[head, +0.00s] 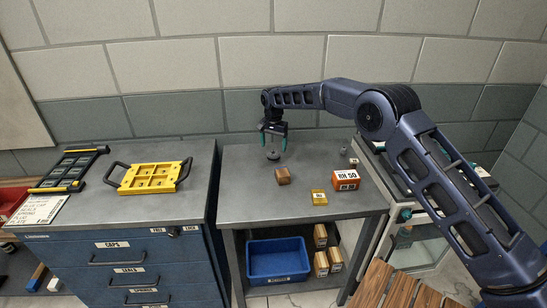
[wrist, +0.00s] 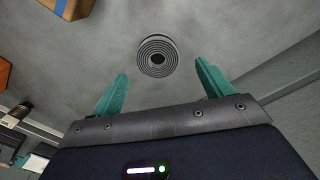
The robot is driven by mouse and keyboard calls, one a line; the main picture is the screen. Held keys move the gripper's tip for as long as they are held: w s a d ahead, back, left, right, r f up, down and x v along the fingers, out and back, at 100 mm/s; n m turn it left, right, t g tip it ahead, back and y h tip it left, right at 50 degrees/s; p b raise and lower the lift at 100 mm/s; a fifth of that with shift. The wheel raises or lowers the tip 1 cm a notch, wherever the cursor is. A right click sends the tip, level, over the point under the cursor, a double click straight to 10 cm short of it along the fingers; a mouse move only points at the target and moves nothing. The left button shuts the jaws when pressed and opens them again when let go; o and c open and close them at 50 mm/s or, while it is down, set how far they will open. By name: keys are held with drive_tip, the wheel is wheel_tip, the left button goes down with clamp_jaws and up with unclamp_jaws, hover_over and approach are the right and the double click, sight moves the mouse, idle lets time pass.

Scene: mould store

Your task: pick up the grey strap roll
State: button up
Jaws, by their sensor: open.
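The grey strap roll (wrist: 157,57) is a small coiled disc with a dark centre, lying flat on the grey tabletop in the wrist view. In the head view the roll (head: 272,155) shows just below my gripper (head: 273,139), near the back of the table. My gripper has two teal fingers and also shows in the wrist view (wrist: 160,85). It is open and empty. The roll lies beyond the fingertips in the wrist view, roughly between their lines and apart from them.
On the grey table (head: 245,200) stand a brown block (head: 283,177), a yellow box (head: 319,198), an orange labelled box (head: 346,180) and small items at the right. A blue bin (head: 278,262) sits on the shelf below. A blue drawer cabinet (head: 125,262) with a yellow tray (head: 150,178) is at left.

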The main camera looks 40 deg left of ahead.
sight(274, 153)
drive_tip(key=f, duration=0.5)
drive_tip(key=shift+s+d, duration=0.2)
drive_tip(key=shift+r, duration=0.1)
drive_tip(key=c, duration=1.1)
